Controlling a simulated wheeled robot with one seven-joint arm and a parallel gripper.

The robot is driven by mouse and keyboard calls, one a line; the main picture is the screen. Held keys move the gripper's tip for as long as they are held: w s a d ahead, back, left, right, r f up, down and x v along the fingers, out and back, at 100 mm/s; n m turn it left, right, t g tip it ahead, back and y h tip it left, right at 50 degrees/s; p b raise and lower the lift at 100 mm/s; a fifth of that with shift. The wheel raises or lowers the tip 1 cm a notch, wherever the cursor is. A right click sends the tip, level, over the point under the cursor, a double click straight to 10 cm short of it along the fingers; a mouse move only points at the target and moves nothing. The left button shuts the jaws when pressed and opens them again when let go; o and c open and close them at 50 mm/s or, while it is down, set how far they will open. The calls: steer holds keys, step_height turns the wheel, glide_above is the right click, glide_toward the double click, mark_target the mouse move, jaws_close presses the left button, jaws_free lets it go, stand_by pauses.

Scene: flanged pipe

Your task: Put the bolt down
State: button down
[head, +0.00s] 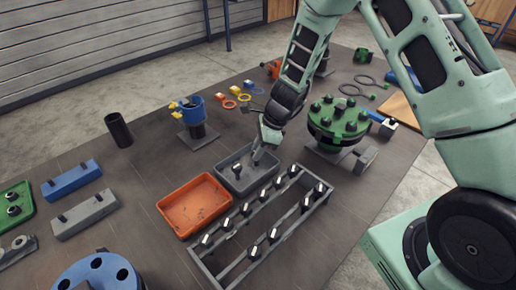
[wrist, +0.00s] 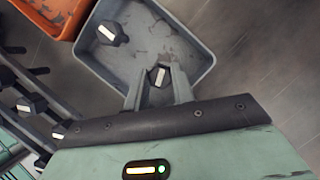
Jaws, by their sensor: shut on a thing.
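My gripper (head: 257,158) is over the right part of the grey tray (head: 232,188). In the wrist view its two fingers (wrist: 158,88) are shut on a dark bolt with a pale mark on its head (wrist: 159,75). The held bolt is inside the outline of the tray (wrist: 190,35), near its lower edge in that view. I cannot tell whether it touches the tray floor. A second dark bolt (wrist: 111,33) is in the tray toward the upper left; it also shows in the head view (head: 236,170).
An empty-looking orange tray (head: 190,209) sits left of the grey tray. A rack (head: 288,232) with several bolts stands in front. A green-topped flange (head: 338,118) is to the right, a blue-topped stand (head: 193,110) behind.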

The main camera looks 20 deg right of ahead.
steer(key=shift+f, duration=0.1)
steer(key=c, duration=1.2)
jaws_free()
steer(key=shift+o, duration=0.2)
steer(key=v, duration=1.2)
steer(key=s+a+r+n+g, duration=0.1)
steer(key=s+a+r+n, duration=0.3)
steer(key=s+a+n, duration=0.3)
steer(key=s+a+r+n+g, duration=0.1)
steer(key=s+a+r+n, duration=0.35)
steer(key=s+n, duration=0.4)
steer(key=s+r+n+h, duration=0.1)
steer(key=s+n+h, duration=0.2)
steer(key=s+n, duration=1)
steer(key=shift+s+r+t+h, duration=0.3)
steer(key=shift+s+t+h, duration=0.05)
steer(key=shift+t+h, duration=0.05)
